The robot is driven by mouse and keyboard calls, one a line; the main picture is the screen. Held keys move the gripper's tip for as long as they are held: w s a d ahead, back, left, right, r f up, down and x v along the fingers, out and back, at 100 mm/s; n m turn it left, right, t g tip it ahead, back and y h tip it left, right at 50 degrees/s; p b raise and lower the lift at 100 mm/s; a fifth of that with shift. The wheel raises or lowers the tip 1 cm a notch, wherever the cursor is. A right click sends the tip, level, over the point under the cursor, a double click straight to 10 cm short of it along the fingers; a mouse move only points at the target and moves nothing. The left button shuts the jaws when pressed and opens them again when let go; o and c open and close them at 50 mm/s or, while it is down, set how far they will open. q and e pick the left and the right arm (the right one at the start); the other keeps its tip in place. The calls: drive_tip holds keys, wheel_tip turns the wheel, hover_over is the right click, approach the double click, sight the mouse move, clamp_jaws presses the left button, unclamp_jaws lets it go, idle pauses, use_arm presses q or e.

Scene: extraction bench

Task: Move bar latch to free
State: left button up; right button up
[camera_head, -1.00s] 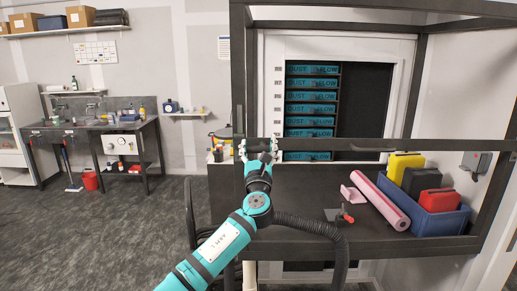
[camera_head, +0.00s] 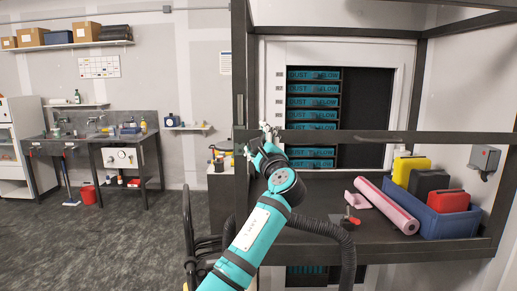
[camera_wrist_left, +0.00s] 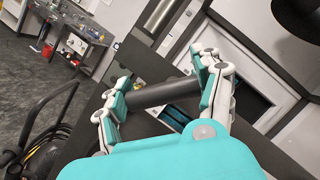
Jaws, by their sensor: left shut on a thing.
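A dark horizontal bar (camera_head: 340,136) crosses the front of the black bench frame. My left gripper (camera_head: 256,142) is at the bar's left end, beside the left frame post. In the left wrist view, my left gripper (camera_wrist_left: 163,95) is shut on a dark round handle (camera_wrist_left: 160,94), which I take for the bar latch. The handle spans between its two pale fingers. In the head view the gripper and arm hide the handle. My right gripper is not in view.
Behind the bar is a cabinet with teal slats (camera_head: 312,102). On the dark bench top lie a pink roll (camera_head: 388,206), a small red-handled tool (camera_head: 352,217) and a blue bin (camera_head: 445,222) with cases. A black hose (camera_head: 325,228) hangs near my arm.

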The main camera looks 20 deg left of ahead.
use_arm(q)
drive_tip(key=n, duration=0.1)
drive_tip(key=n+g, duration=0.1)
drive_tip(key=n, duration=0.2)
drive_tip(key=shift+d+f+g+b, duration=0.1)
drive_tip(key=shift+f+g+b, duration=0.15)
drive_tip(key=shift+g+b, duration=0.15)
drive_tip(key=shift+d+f+n+g+h, duration=0.1)
drive_tip(key=shift+n+g, duration=0.1)
drive_tip(key=shift+n, duration=0.45)
drive_tip(key=shift+a+f+n+g+h, duration=0.1)
drive_tip(key=shift+n+g, duration=0.1)
drive_tip(key=shift+n, duration=0.5)
drive_tip(key=shift+d+n+g+h, duration=0.1)
drive_tip(key=shift+n+g, duration=0.1)
drive_tip(key=shift+n, duration=0.45)
drive_tip(key=o, duration=1.2)
drive_tip(key=shift+c, duration=0.2)
drive_tip(key=v, duration=1.2)
drive_tip(key=shift+w, duration=0.15)
